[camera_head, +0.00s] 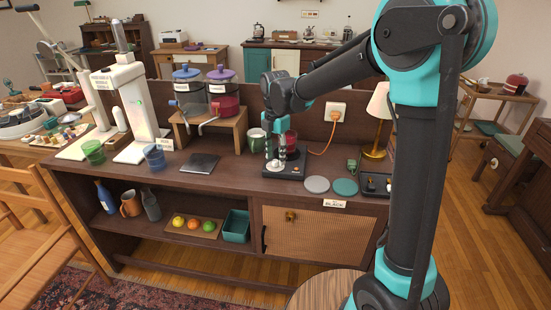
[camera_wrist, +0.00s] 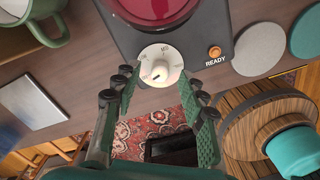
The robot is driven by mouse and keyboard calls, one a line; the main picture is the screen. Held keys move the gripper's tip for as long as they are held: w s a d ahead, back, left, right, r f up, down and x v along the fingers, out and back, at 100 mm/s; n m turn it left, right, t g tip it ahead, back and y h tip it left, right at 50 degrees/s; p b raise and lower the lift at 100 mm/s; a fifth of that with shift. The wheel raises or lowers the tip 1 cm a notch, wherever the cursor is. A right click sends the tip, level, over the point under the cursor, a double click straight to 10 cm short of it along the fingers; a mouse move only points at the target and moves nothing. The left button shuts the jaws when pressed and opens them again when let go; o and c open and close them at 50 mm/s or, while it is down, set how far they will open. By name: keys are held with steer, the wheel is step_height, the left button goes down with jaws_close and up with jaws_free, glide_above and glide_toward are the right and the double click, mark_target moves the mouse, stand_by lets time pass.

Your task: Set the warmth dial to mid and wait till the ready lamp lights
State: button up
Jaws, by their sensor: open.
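The warmth dial (camera_wrist: 161,62) is a round cream knob on the front of a dark warmer (camera_wrist: 130,38). In the head view the warmer (camera_head: 291,172) stands on the cabinet, partly hidden by my gripper (camera_head: 276,162).
A red vessel (camera_wrist: 152,8) sits on the warmer. A green mug (camera_wrist: 35,22) stands to the left, near a dark flat plate (camera_head: 199,164). Grey (camera_head: 317,184) and teal (camera_head: 345,187) discs lie to the right. An orange cord (camera_head: 327,140) runs to a wall socket (camera_head: 335,112).

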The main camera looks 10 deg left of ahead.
steer(key=shift+f, duration=0.75)
steer(key=shift+c, duration=0.5)
jaws_close()
